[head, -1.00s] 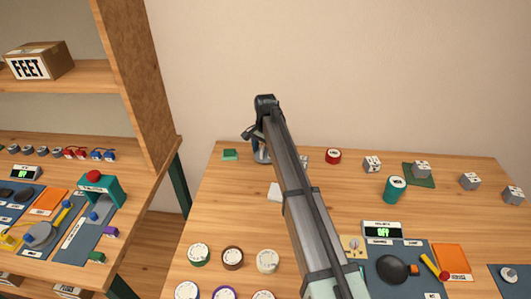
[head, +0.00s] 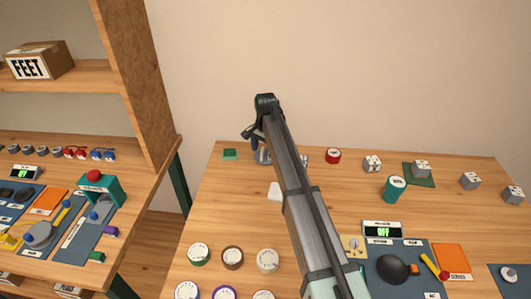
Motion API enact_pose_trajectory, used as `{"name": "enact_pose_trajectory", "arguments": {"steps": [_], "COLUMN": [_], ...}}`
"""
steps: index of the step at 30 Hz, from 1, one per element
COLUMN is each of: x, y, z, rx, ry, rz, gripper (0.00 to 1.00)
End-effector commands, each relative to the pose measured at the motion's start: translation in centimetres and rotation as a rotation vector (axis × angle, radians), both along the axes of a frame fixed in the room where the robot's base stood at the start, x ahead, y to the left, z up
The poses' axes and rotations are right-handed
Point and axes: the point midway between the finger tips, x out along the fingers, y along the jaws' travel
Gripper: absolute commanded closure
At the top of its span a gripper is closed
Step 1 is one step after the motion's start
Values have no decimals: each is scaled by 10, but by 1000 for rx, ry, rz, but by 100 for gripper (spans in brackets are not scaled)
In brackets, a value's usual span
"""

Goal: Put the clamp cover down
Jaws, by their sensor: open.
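My gripper (head: 253,140) is at the far end of my arm, over the back left of the wooden table (head: 232,215). It is small and dark in the picture, pointing down, with its jaws open. Just below it a grey-blue object (head: 262,157) shows on the table, partly hidden by my arm. I cannot tell whether this is the clamp cover, nor whether the gripper touches it. No other thing can be clearly recognised as the clamp cover. A small white piece (head: 274,191) lies nearer, beside my arm.
A green block (head: 229,154) sits left of the gripper. Several round-lidded jars (head: 198,254) fill the front left.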

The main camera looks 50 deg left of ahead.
Motion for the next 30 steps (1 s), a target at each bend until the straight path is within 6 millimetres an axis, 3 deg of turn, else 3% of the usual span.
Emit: {"name": "enact_pose_trajectory", "arguments": {"steps": [12,16,21,30], "x": [0,0,0,0], "y": [1,1,0,0], "z": [77,94,107,110], "rx": [1,0,-1,-1], "ry": [-1,-1,0,1], "rz": [0,0,0,0], "gripper": [0,0,0,0]}}
